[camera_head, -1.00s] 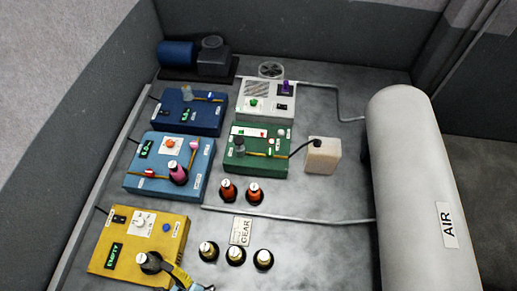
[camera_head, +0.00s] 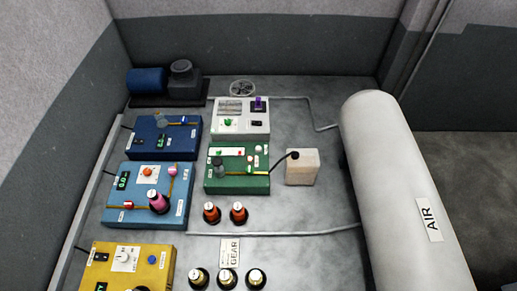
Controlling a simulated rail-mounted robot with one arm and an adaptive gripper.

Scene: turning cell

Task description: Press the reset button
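No label that reads "reset" can be made out, so I cannot tell which control is the reset button. A yellow box (camera_head: 112,262) at the lower left has a blue round button (camera_head: 152,260) and a white dial; its lower part is cut off by the frame. A light blue box (camera_head: 118,180) has an orange-red button (camera_head: 148,171) on a white plate. A white box (camera_head: 224,131) has a green knob (camera_head: 229,122) and a purple part. A green box (camera_head: 245,183) has small round white controls. My gripper is not in view.
A dark blue box (camera_head: 147,148) stands behind the light blue one.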

